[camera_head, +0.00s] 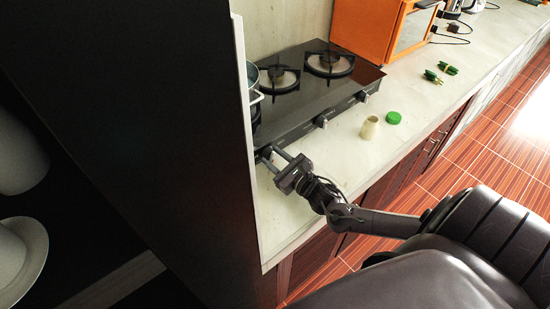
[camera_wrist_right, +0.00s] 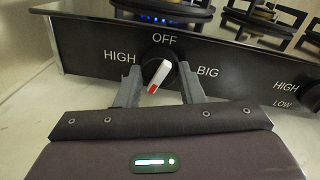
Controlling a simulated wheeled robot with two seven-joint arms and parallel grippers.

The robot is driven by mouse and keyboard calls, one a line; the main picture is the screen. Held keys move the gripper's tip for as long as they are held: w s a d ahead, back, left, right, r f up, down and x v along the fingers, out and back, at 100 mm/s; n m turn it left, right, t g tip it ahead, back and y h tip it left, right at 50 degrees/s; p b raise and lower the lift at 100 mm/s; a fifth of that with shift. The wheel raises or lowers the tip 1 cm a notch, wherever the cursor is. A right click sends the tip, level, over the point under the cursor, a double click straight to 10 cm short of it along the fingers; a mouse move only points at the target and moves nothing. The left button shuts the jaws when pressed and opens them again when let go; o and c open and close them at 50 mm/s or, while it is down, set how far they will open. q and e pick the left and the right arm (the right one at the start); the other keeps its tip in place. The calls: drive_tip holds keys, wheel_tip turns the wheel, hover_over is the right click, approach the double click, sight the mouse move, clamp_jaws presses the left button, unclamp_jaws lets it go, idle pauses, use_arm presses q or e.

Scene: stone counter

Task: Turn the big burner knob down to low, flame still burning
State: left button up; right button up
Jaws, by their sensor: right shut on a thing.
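The big burner knob (camera_wrist_right: 160,74) is on the black stove front in the right wrist view, with OFF above it, HIGH at left and BIG at right. Its white pointer bar slants, with the red end at the lower left. My right gripper (camera_wrist_right: 160,88) is shut on the knob, one grey finger on each side. Small blue flames (camera_wrist_right: 160,19) show at the burner above it. In the head view my right gripper (camera_head: 269,155) is at the near left end of the stove (camera_head: 298,118) and covers the knob. My left gripper is not in view.
Two more knobs, a middle one (camera_head: 321,121) and a far one (camera_head: 362,96), are on the stove front. A pot (camera_head: 254,97) is partly hidden by a dark panel (camera_head: 150,110). A beige jar (camera_head: 370,128) and green lid (camera_head: 393,118) stand on the counter.

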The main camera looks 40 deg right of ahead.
idle(0.4)
drive_tip(key=o, duration=1)
drive_tip(key=s, duration=0.4)
drive_tip(key=s+b, duration=0.1)
drive_tip(key=s, duration=0.1)
drive_tip(key=shift+s+d, duration=0.25)
drive_tip(key=shift+d, duration=0.15)
drive_tip(key=shift+s+d+r, duration=0.1)
drive_tip(key=shift+s+r, duration=0.05)
drive_tip(key=shift+s, duration=0.5)
